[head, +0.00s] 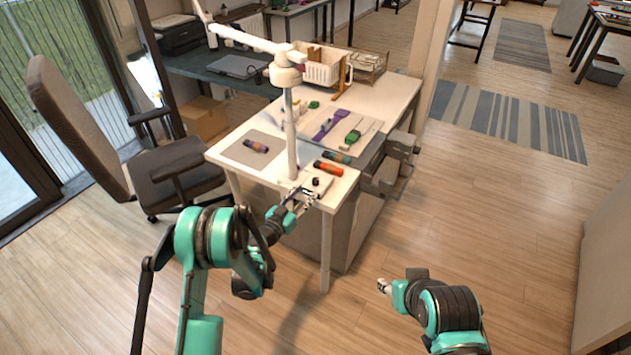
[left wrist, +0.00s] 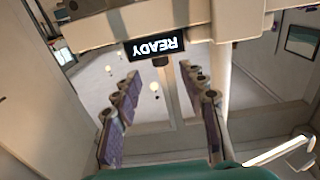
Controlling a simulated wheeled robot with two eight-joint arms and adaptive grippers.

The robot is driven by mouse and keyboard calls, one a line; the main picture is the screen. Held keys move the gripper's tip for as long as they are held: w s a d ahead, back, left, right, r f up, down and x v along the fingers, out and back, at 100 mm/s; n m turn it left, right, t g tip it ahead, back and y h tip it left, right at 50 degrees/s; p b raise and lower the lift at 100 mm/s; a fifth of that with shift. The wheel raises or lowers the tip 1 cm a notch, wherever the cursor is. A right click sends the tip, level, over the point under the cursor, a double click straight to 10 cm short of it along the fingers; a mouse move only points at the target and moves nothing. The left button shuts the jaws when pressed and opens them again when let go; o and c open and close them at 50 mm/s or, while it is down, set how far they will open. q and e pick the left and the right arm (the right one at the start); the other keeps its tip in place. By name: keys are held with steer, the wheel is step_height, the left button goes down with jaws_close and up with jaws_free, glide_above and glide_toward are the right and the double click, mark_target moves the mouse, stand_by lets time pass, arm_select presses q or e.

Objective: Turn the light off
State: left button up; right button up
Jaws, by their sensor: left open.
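A white jointed lamp (head: 291,130) stands on the desk, its long arm reaching to the upper left. I cannot tell from its head whether it is lit. A small pale box with a dark knob (head: 316,182) sits near the desk's front corner, beside the lamp's foot. My left gripper (head: 299,201) is open at that corner, close to the box; contact cannot be told. In the left wrist view, its purple-padded fingers (left wrist: 163,118) are spread with nothing between them. An upside-down READY display (left wrist: 157,45) shows beyond them. My right gripper (head: 383,286) is low over the floor, its jaws unclear.
An office chair (head: 175,165) stands left of the desk. The wooden floor to the right is open.

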mark_target(314, 184)
arm_select(q)
steer(key=b+x, duration=0.2)
steer(key=x, duration=0.5)
steer(key=shift+f, duration=0.15)
steer(key=shift+w+d, duration=0.2)
steer(key=shift+w, duration=0.1)
jaws_close()
